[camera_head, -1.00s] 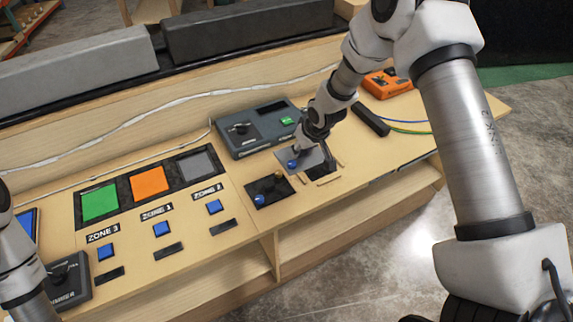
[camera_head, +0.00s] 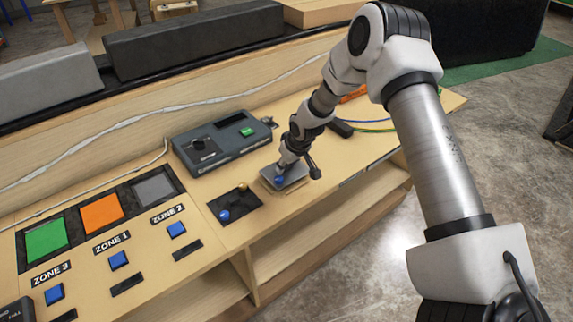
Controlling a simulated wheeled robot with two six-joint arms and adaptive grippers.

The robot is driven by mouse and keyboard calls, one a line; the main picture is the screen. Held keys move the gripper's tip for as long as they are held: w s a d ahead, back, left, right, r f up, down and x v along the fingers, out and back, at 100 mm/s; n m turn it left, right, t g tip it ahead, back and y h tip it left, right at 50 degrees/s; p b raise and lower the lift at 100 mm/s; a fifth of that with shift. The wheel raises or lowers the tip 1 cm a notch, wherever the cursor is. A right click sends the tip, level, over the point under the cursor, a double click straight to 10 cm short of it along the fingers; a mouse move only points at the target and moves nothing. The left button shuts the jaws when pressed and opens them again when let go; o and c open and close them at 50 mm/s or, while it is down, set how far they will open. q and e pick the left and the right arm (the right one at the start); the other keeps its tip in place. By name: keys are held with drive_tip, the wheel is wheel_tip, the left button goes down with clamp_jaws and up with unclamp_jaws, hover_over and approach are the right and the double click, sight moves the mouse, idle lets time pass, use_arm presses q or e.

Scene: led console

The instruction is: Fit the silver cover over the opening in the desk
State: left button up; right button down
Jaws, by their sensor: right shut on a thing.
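The silver cover (camera_head: 296,179) is a grey plate with a blue knob (camera_head: 279,181) on its left part. It lies over or just above the place of the desk opening, with a thin wooden edge (camera_head: 287,194) showing at its near side. The opening itself is hidden under the cover. I cannot tell whether the cover is fully seated. My right gripper (camera_head: 284,172) points down at the cover and is shut on it; its fingertips are small and partly hidden. My left gripper is out of view.
A black panel (camera_head: 247,204) with a blue and a yellow ball lies left of the cover. A grey console box (camera_head: 222,150) stands behind. Zone buttons and coloured squares fill the left desk. A black bar (camera_head: 341,129) and cables lie to the right. The desk's front edge is close.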

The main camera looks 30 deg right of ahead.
drive_tip(key=shift+r, duration=0.1)
drive_tip(key=shift+s+p, duration=0.1)
drive_tip(key=shift+p, duration=0.25)
idle(0.3)
drive_tip(key=shift+f+b, duration=0.9)
drive_tip(key=shift+f, duration=0.25)
idle(1.4)
drive_tip(key=c, duration=0.7)
unclamp_jaws()
drive_tip(key=v, duration=1.2)
